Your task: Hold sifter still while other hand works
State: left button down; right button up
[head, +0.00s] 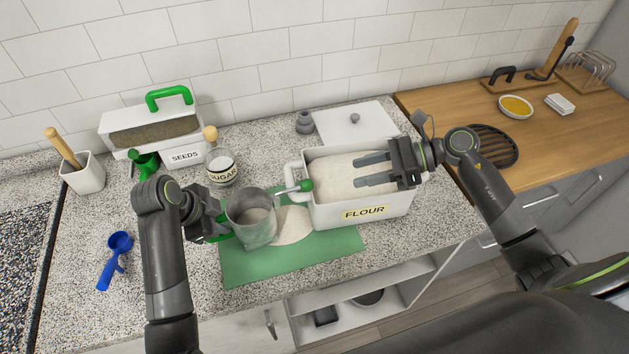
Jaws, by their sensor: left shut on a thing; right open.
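The metal sifter (252,222) stands upright over the green mat (285,262); I cannot tell if it touches the mat. A rod ending in a green knob (305,185) reaches out from its right side. My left gripper (217,228) is shut on the sifter's green handle at its left side, and the gripper partly hides the handle. Pale flour (293,226) lies on the mat just right of the sifter. My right gripper (374,171) is open and empty over the white bin labelled FLOUR (376,212), its fingers pointing left, apart from the knob.
A sugar jar (220,167) and a SEEDS box (185,156) stand behind the sifter. A blue scoop (114,259) lies at the left on the speckled counter. A white lid (356,130) lies behind the flour bin. The mat's front edge is near the counter edge.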

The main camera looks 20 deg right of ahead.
send_near(294, 189)
jog(key=w+a+f, duration=0.3)
jog(key=a, duration=0.1)
jog(key=shift+a+f, duration=0.1)
dwell(0.4)
grip_shut()
